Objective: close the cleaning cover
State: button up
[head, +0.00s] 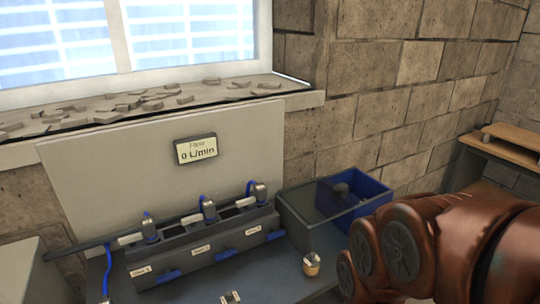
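I cannot pick out for certain which part is the cleaning cover. A long dark grey housing (205,246) stands on the bench below the window. It has several labelled sections with blue tabs (223,254) along the front. Grey fittings (208,209) with blue hoses rise from its top, beside pale bars. Whether any lid on it is open or shut is too small to tell. My copper-coloured arm fills the lower right of the head view; my gripper is not in view.
A grey box (308,228) and a blue bin (352,205) with a dark object inside stand right of the housing. A small brass-coloured piece (311,264) stands on the bench in front. Stone chips (130,103) litter the windowsill. A wooden shelf (505,146) is at far right.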

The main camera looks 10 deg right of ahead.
aim_at(336, 191)
jog(key=u, duration=2.7)
jog(key=k, duration=0.85)
jog(key=z, duration=1)
jog(key=i, duration=0.5)
jog(key=u, duration=0.05)
